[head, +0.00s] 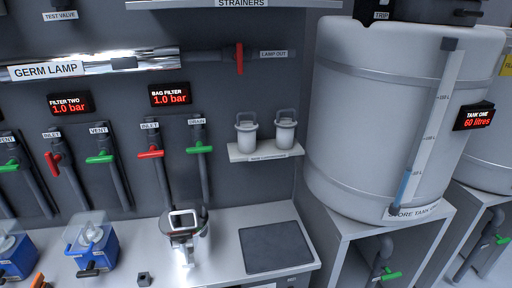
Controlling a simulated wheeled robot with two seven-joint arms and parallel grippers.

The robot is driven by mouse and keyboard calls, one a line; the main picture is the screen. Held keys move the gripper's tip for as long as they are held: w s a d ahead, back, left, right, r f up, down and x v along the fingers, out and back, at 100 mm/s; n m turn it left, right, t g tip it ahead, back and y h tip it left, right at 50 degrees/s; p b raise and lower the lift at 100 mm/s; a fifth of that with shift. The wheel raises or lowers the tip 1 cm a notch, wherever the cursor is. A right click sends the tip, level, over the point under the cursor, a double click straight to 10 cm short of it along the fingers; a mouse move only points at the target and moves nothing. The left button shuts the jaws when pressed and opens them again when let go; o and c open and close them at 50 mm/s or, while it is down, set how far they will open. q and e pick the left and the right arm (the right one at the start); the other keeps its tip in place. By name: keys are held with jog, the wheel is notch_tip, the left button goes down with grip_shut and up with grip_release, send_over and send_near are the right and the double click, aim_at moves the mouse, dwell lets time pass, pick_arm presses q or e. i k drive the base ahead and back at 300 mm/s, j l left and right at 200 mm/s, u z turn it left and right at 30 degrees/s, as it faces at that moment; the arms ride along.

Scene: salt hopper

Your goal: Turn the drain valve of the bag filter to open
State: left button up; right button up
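The bag filter's drain valve has a green lever (199,149) on a dark vertical pipe under a "DRAIN" label (197,121). The lever lies roughly level, across the pipe. To its left, the red inlet lever (150,154) also lies across its pipe. The bag filter display (170,94) above reads 1.0 bar. A round metallic unit with a pale square top (183,221) stands on the counter below these pipes; I cannot tell for sure that it is the bag filter. Neither of my grippers shows in the head view.
A small shelf (265,152) with two lidded canisters is right of the drain valve. The store tank (345,120) stands farther right. Other valve pipes and blue units (92,245) are at left. A dark mat (275,246) lies on the counter (228,272). The wall around the drain lever looks clear.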

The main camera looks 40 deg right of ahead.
aim_at(199, 149)
jog(key=z, duration=0.8)
